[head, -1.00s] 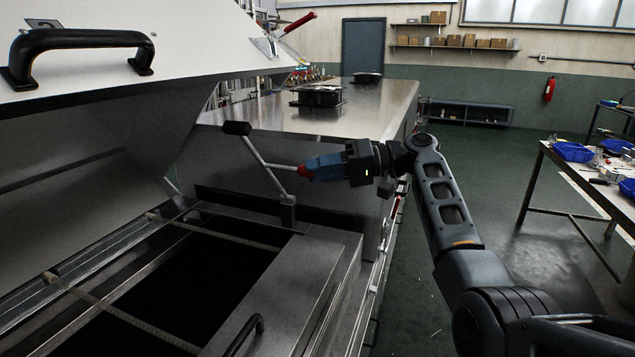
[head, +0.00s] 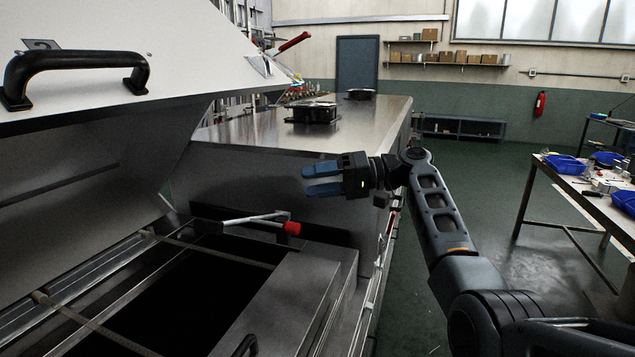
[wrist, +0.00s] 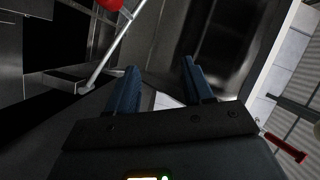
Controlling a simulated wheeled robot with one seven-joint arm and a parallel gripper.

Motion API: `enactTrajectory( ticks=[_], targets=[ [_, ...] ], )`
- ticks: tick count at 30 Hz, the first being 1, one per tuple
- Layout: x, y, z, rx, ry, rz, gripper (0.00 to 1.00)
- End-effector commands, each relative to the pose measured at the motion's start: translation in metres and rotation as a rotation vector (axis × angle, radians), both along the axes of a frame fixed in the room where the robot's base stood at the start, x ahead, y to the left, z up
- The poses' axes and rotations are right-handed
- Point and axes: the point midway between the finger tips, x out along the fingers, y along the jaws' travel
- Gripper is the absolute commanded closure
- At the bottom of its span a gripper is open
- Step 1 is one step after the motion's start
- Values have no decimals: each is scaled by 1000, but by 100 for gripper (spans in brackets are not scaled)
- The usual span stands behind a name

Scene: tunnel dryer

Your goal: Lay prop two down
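The rod (wrist: 118,48) and part of the red knob (wrist: 110,4) show to the left of the fingers there.
The raised white lid (head: 190,55) with a black handle (head: 75,68) hangs over the open bay at left. A red-handled lever (head: 293,43) is at the lid's far side. A steel housing (head: 250,137) stands behind the prop. Floor is clear toward the worktable (head: 570,185).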

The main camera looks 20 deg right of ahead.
Motion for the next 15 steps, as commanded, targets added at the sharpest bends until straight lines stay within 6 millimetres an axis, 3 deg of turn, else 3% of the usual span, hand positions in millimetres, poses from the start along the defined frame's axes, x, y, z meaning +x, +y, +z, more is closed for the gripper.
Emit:
enactTrajectory(
  ticks=[8, 15],
  targets=[
    [-1, -2, 0, 0, 0, 0, 48],
    [-12, -31, 2, 0, -1, -3, 48]
  ],
)
